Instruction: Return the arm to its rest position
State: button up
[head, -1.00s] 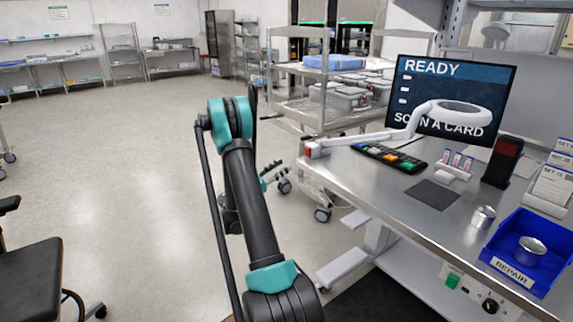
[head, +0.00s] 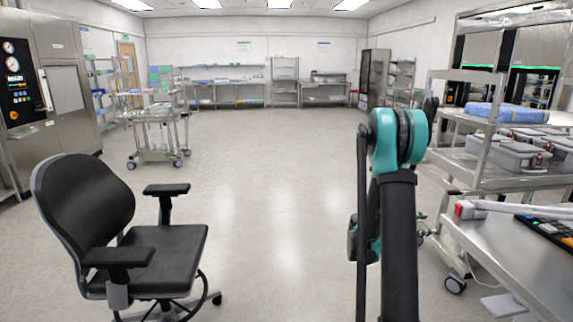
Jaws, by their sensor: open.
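My arm (head: 398,230) rises from the bottom right of centre in the head view, with its teal and black elbow joint (head: 400,138) at the top. The forearm beyond the elbow is mostly hidden behind the near link. My gripper (head: 421,232) shows only as small dark and green parts just right of the arm, low beside the cart. It is open, and I see nothing held in it. The finger details are too small to make out.
A black office chair (head: 160,255) stands at the lower left. A small trolley (head: 155,150) stands farther left. The middle floor (head: 270,190) is clear.

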jog(key=s+a+f+m+t+y, duration=0.1)
jog(key=s+a+f+m+y, duration=0.3)
jog(key=s+a+m+y, duration=0.3)
jog(key=s+a+f+m+t+y, duration=0.1)
jog(key=s+a+f+m+y, duration=0.3)
jog(key=s+a, duration=1.3)
jog(key=a+m+y, duration=0.3)
jog(key=a+y, duration=0.3)
jog(key=shift+a+f+m, duration=0.15)
jog(key=shift+m, duration=0.25)
